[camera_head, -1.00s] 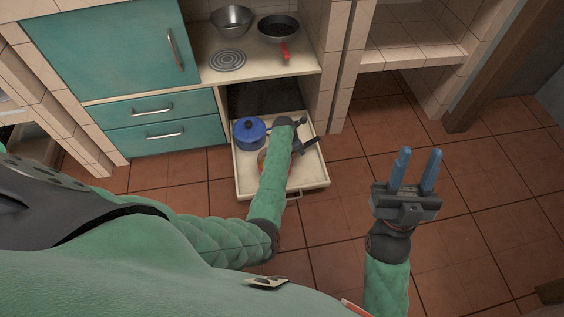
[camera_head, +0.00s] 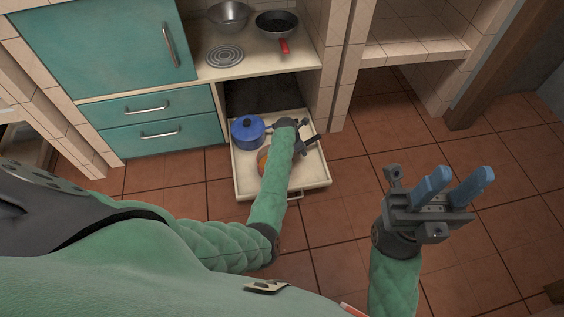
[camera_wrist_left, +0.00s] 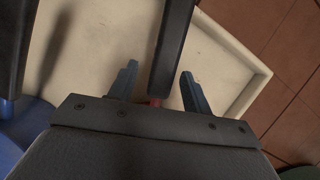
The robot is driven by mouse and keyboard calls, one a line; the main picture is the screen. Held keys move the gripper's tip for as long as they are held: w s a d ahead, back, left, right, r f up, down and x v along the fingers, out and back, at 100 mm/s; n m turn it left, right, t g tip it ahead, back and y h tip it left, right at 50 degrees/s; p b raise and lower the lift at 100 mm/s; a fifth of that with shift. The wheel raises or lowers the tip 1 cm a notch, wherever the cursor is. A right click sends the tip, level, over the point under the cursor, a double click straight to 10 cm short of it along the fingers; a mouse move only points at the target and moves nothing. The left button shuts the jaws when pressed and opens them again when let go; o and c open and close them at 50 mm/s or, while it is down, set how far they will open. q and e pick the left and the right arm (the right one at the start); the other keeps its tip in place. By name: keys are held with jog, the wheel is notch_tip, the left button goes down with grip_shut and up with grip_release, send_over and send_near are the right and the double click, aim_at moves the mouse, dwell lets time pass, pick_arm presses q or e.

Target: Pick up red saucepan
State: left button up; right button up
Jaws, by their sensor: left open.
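The red saucepan (camera_head: 262,161) lies in the pulled-out drawer and is mostly hidden behind my left arm; only an orange-red edge shows. In the left wrist view its dark handle (camera_wrist_left: 172,45) runs between the two blue fingers of my left gripper (camera_wrist_left: 158,88), with a bit of red at its near end. The left gripper is open, its fingers apart on either side of the handle with gaps. My right gripper (camera_head: 455,186) is open and empty, above the floor at the right.
A blue lidded pot (camera_head: 247,134) stands at the left in the drawer (camera_head: 236,186). A frying pan with a red handle (camera_head: 277,24) and a metal bowl (camera_head: 229,16) are on the counter above. The tiled floor (camera_head: 345,215) right of the drawer is clear.

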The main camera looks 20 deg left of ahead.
pick_arm(q)
grip_shut()
dwell(0.3)
jog(key=shift+r, duration=0.1)
